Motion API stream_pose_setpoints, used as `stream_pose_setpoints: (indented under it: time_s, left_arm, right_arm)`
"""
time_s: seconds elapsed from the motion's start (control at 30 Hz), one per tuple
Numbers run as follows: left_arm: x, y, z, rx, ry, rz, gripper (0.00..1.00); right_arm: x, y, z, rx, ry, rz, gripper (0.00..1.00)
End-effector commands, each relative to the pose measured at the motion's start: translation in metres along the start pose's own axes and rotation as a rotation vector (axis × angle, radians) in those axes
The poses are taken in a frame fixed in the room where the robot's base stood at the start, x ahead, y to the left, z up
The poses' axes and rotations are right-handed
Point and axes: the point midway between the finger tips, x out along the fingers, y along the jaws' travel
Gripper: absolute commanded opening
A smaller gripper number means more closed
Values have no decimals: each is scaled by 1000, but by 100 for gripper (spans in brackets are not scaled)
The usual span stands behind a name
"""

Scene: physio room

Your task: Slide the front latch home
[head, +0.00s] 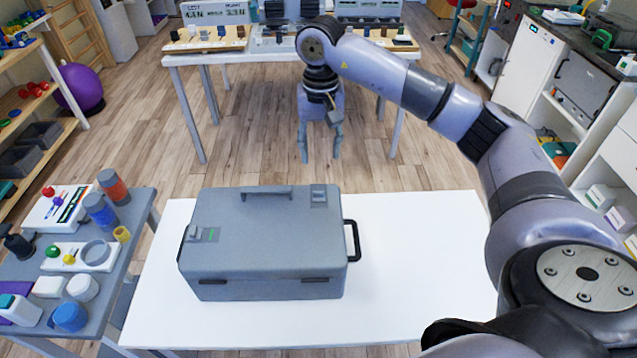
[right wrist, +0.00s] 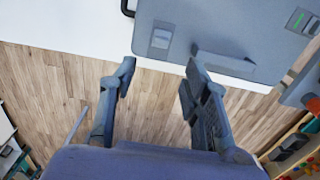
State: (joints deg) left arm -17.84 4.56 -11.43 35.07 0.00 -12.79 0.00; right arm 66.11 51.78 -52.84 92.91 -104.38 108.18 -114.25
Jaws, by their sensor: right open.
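A grey case (head: 270,235) with its lid down lies on a white table. One grey latch (head: 319,196) is at its far right edge; it also shows in the right wrist view (right wrist: 161,38). Another latch (head: 204,234) with a green mark is at the left end, seen too in the right wrist view (right wrist: 298,20). I cannot tell how far either latch is slid. My right gripper (head: 320,158) is open and empty, pointing down beyond the case's far edge, apart from it. Its two fingers (right wrist: 160,80) show in the right wrist view. My left gripper is out of view.
A grey bar handle (head: 266,193) is on the case's far edge, and a black handle (head: 352,240) sticks out at right. White table (head: 420,260) is bare to the right. A cluttered side table (head: 130,215) stands left; a loaded bench (head: 225,58) stands behind.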

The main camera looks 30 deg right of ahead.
Motion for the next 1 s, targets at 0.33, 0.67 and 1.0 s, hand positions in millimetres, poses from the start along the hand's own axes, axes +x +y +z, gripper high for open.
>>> stream_pose_setpoints:
  time_s: [0.33, 0.67, 1.0]
  left_arm:
    - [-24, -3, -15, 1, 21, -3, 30]
    - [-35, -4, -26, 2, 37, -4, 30]
    - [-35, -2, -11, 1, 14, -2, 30]
  right_arm:
    - [75, 0, 2, 0, -6, 2, 43]
    - [121, -1, 1, 0, -2, -1, 43]
    - [127, 0, 0, 0, 0, -1, 43]
